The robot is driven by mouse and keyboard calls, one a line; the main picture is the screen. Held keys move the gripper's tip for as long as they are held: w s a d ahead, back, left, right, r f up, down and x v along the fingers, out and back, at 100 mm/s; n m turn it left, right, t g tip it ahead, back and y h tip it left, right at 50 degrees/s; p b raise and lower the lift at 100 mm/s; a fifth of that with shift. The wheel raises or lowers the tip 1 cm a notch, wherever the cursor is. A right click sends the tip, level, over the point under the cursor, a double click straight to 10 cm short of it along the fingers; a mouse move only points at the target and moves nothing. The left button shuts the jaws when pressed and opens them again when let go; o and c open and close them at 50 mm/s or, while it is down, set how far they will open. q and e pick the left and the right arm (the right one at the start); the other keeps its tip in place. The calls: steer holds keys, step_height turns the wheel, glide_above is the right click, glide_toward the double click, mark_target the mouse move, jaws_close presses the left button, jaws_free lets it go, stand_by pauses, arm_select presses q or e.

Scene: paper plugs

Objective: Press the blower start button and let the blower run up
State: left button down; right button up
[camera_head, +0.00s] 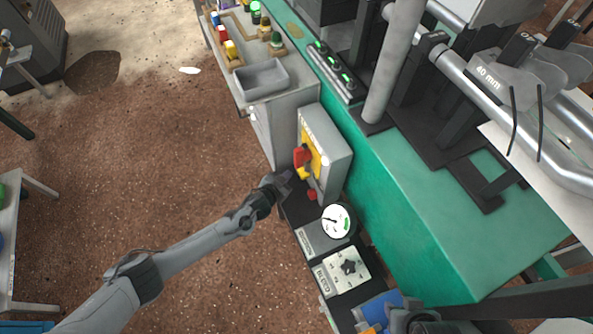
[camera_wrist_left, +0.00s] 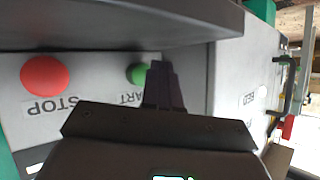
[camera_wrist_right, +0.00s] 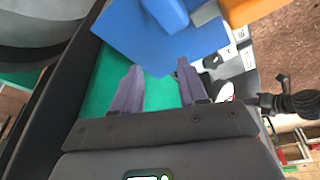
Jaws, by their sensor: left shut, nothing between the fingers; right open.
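The green start button (camera_wrist_left: 138,74) is on a grey panel in the left wrist view, above a label reading "ART", partly covered by my fingers. The red STOP button (camera_wrist_left: 45,76) is to its left. My left gripper (camera_wrist_left: 158,68) is shut and empty, its tips at the green button's right edge; I cannot tell whether they touch it. In the head view my left gripper (camera_head: 284,180) is at the dark box below the yellow and red switch (camera_head: 302,157). A round white gauge (camera_head: 337,221) stands nearby. My right gripper (camera_wrist_right: 157,75) is open and empty.
A blue object (camera_wrist_right: 150,45) and an orange one (camera_wrist_right: 250,10) are beyond my right fingers. A selector panel (camera_head: 347,268) lies below the gauge. The green machine bed (camera_head: 430,210) fills the right. A grey tray (camera_head: 262,80) sits on the cabinet. Brown floor is open at left.

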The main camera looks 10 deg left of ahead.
arm_select(q)
steer(key=shift+w+d, duration=0.1)
steer(key=shift+d, duration=0.05)
arm_select(e)
steer(key=shift+a+f, duration=0.1)
stand_by(0.7)
arm_select(q)
steer(key=shift+w+d, duration=0.1)
steer(key=shift+d, duration=0.1)
steer(key=shift+w+d, duration=0.15)
arm_select(e)
steer(key=shift+f, duration=0.15)
stand_by(0.4)
